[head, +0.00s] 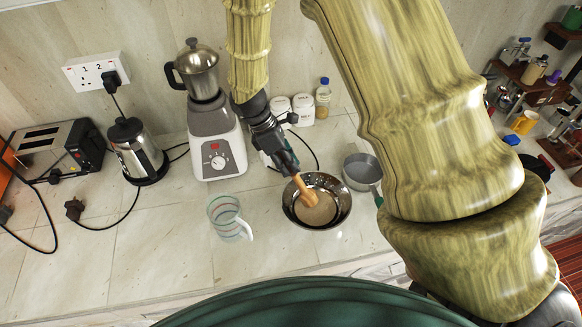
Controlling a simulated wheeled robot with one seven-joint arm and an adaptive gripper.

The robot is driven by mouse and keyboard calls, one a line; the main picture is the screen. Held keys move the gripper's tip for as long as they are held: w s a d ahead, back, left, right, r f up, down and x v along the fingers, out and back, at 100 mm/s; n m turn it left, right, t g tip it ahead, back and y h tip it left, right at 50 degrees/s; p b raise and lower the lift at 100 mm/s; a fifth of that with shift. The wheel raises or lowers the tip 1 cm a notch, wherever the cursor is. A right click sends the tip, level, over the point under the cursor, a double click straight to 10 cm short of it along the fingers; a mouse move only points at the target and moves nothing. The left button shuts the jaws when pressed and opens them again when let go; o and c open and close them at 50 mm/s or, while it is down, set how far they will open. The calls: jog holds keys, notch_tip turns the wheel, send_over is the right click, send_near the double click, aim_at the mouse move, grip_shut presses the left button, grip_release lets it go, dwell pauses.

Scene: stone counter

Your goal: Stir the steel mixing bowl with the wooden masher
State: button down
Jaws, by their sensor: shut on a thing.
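The steel mixing bowl (338,192) stands on the stone counter near the middle of the head view, with a tan surface inside it. My gripper (290,170) is at the bowl's upper left rim, pointing down and to the right. It is shut on the wooden masher (303,188), which slants down into the bowl. The masher's rounded lower end is inside the bowl, over the tan surface; I cannot tell how deep it reaches. The part of the masher between the fingers is hidden.
A striped glass jug (225,216) stands left of the bowl, and a grey pan (362,170) stands close on its right. A blender (214,145), kettle (138,152) and toaster (52,148) line the back left. Jars (302,108) stand behind. The front left counter is clear.

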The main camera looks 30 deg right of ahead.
jog(key=shift+v, duration=3.2)
jog(key=shift+r, duration=0.15)
jog(key=shift+r, duration=2.4)
